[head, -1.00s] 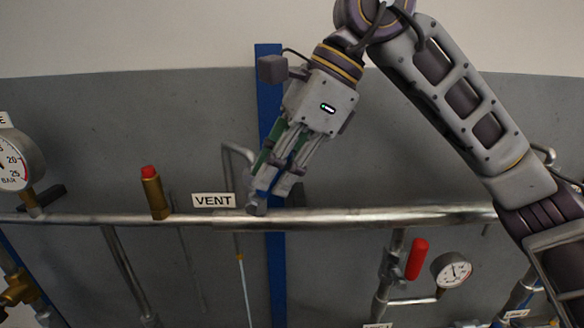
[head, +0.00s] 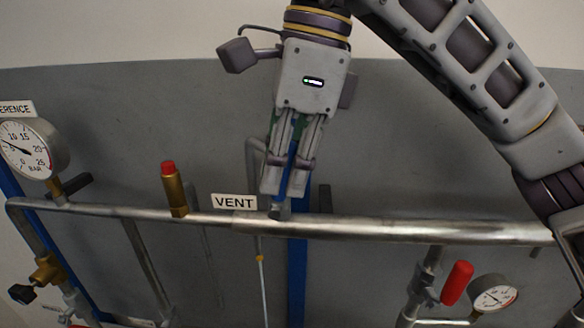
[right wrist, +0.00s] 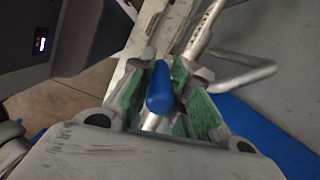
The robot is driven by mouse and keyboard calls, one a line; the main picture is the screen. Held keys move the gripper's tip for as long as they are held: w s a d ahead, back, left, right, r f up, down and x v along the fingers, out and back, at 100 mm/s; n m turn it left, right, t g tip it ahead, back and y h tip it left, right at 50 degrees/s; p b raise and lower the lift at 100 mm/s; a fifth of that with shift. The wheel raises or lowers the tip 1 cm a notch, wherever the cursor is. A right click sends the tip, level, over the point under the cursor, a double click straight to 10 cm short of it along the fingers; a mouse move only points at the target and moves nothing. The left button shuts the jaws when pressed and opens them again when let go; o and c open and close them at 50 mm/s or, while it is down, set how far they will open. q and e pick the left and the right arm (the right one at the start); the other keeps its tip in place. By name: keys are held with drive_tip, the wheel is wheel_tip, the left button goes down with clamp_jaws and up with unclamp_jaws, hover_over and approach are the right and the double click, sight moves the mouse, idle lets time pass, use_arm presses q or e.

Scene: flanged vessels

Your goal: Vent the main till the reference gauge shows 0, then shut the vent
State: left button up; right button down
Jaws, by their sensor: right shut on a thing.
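The reference gauge (head: 30,148) is at the left in the head view, its sign partly cut off. Its needle points left, somewhere near 5 to 10 bar, above 0. My right gripper (head: 286,188) is just right of the sign, fingers pointing down at the pipe. It is shut on the blue vent handle (right wrist: 160,88), which shows between the green pads in the right wrist view. In the head view the fingers largely hide the handle. My left gripper is not in view.
A brass relief valve with a red cap (head: 174,188) stands on the pipe left of the sign. A red-handled valve (head: 456,283) and a small gauge (head: 493,293) are below right. A blue post (head: 298,270) runs behind the pipe.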

drive_tip(key=shift+a+r+h, duration=0.15)
drive_tip(key=shift+a+h, duration=0.6)
drive_tip(key=shift+h, duration=0.25)
drive_tip(key=shift+a+h, duration=0.1)
drive_tip(key=shift+h, duration=0.2)
drive_tip(key=c, duration=1.3)
unclamp_jaws()
drive_tip(key=shift+a, duration=0.1)
wheel_tip(320, 180, up, 12)
idle(0.4)
drive_tip(key=shift+a, duration=0.1)
idle(1.5)
